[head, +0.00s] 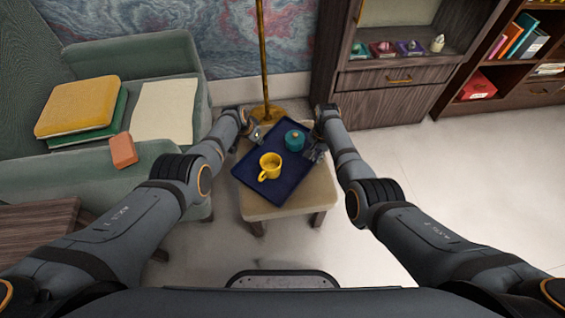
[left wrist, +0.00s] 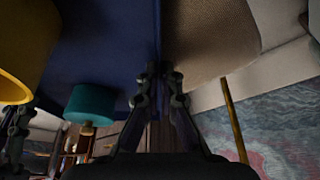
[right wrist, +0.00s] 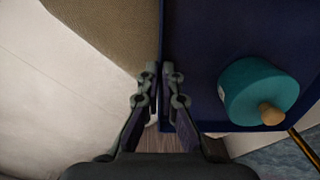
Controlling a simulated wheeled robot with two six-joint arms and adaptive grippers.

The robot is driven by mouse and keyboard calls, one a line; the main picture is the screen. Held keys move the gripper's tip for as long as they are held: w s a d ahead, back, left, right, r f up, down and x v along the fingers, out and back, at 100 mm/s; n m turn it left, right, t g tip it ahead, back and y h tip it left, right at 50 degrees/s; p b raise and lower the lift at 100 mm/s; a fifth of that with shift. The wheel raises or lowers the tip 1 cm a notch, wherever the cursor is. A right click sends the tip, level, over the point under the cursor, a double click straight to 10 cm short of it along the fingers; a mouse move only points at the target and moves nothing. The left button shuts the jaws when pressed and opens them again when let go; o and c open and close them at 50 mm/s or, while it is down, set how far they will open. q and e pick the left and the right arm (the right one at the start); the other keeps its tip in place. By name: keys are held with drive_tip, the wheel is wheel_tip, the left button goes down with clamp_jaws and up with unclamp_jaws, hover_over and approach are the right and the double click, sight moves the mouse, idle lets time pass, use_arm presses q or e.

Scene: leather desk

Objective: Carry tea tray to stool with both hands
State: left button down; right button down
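The dark blue tea tray (head: 255,192) is over the beige stool (head: 310,198), turned at an angle to its seat; I cannot tell if it rests fully on it. A yellow mug (head: 270,167) and a teal lidded pot (head: 294,140) stand on the tray. My left gripper (head: 257,134) is at the tray's far left edge, its fingers closed around the rim in the left wrist view (left wrist: 161,76). My right gripper (head: 316,152) is at the right edge, its fingers closed around the rim in the right wrist view (right wrist: 162,76). The fingertips are partly hidden in the head view.
A green sofa (head: 100,182) with cushions (head: 78,105) stands at left. A brass pole lamp (head: 264,70) rises just behind the stool. A dark wood cabinet (head: 385,103) and a bookshelf (head: 495,110) stand at back right. The pale floor (head: 450,180) at right is clear.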

use_arm(q)
drive_tip(key=c, duration=1.8)
unclamp_jaws()
drive_tip(key=shift+c, duration=0.2)
use_arm(e)
drive_tip(key=c, duration=1.8)
unclamp_jaws()
drive_tip(key=shift+c, duration=0.2)
use_arm(q)
drive_tip(key=o, duration=0.3)
drive_tip(key=shift+p, duration=0.3)
use_arm(e)
drive_tip(key=o, duration=0.3)
use_arm(q)
drive_tip(key=shift+r, duration=0.1)
drive_tip(key=shift+s+a+r, duration=0.1)
drive_tip(key=shift+r, duration=0.3)
drive_tip(key=v, duration=1.1)
drive_tip(key=shift+s, duration=0.1)
use_arm(e)
wheel_tip(320, 180, up, 12)
